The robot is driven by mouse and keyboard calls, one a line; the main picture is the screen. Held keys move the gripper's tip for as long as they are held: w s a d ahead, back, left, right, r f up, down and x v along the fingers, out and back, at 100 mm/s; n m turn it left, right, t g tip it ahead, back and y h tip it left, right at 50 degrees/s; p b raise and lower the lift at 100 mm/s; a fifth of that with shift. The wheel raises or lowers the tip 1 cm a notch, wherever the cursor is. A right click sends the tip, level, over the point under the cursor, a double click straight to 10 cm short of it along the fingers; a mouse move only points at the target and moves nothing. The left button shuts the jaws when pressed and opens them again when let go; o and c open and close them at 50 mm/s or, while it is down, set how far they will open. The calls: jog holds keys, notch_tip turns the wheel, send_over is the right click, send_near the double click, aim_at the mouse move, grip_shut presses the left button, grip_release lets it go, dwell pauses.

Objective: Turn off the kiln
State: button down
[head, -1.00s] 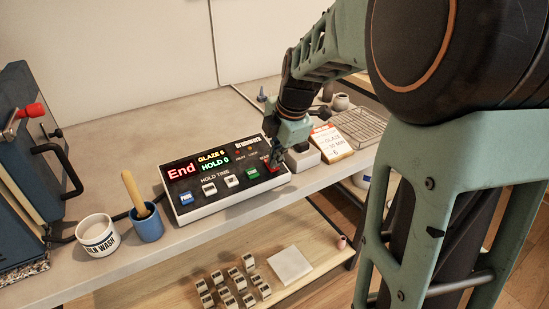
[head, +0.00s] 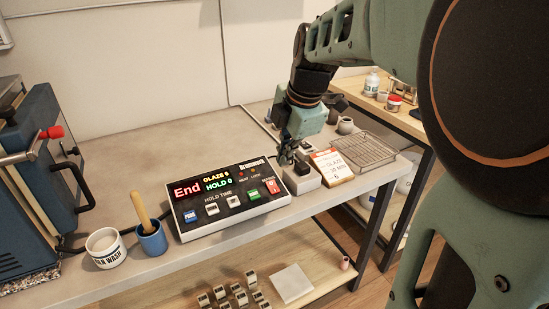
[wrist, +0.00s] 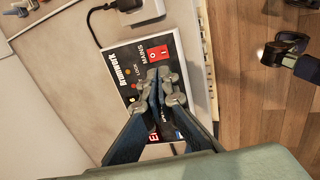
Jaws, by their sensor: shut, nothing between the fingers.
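The kiln controller (head: 230,222) is a white-edged box with a black face on the table; it also shows in the wrist view (wrist: 122,60). Its display (head: 203,187) is lit and reads "End", "GLAZE 6" and "HOLD 0". A red rocker switch (head: 271,187) marked MAINS in the wrist view (wrist: 159,54) sits at its right end. I cannot tell its position for sure. My gripper (head: 287,160) is shut and empty, above and behind the switch in the head view. In the wrist view its fingertips (wrist: 158,74) overlap the panel beside the switch. The blue kiln (head: 30,180) is at the left.
A white socket block (head: 302,181) with a plug, a card (head: 332,164) and a wire rack (head: 362,150) stand right of the controller. A white tub (head: 106,248) and a blue cup (head: 151,239) with a wooden handle stand left. The table behind is clear.

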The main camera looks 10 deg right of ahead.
aim_at(271, 183)
jog(key=shift+v, duration=1.25)
jog(key=shift+p, duration=0.3)
jog(key=p, duration=0.4)
jog(key=w+r+p, duration=0.1)
jog(key=p, duration=0.3)
jog(key=shift+a+r, duration=0.15)
jog(key=shift+a, duration=0.1)
jog(key=shift+p, duration=1.1)
jog(key=shift+f, duration=0.4)
jog(key=p+x, duration=0.1)
jog(key=x, duration=1.2)
jog(key=shift+w+f, duration=0.25)
jog(key=shift+f, duration=0.05)
jog(key=shift+a+f, duration=0.1)
